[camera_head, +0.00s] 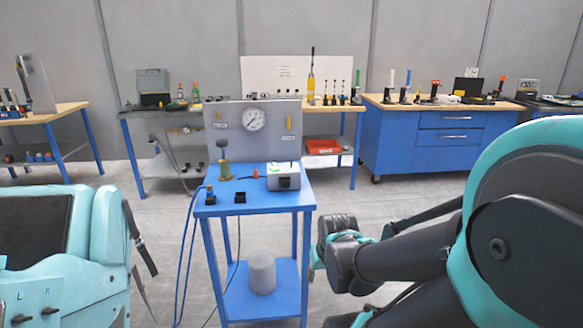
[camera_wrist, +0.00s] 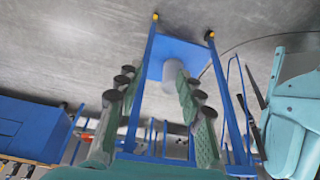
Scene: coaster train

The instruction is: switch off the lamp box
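The lamp box (camera_head: 284,178) is a small pale box with a dark switch or knob on its front. It stands on the right part of the blue table's top, with a green glow at its upper left. My gripper (camera_wrist: 153,112) shows in the wrist view with its two green-padded fingers wide apart and nothing between them. In the head view my arm reaches in from the right, its end right of the table and lower than the box. The fingers are hard to make out there. The lamp box cannot be made out in the wrist view.
The blue table (camera_head: 255,202) also holds a panel with a gauge (camera_head: 254,119), a brass-coloured fitting (camera_head: 224,168) and small black blocks. A grey cylinder (camera_head: 262,272) stands on its lower shelf. Cables hang at its left. Floor right of the table is open behind my arm.

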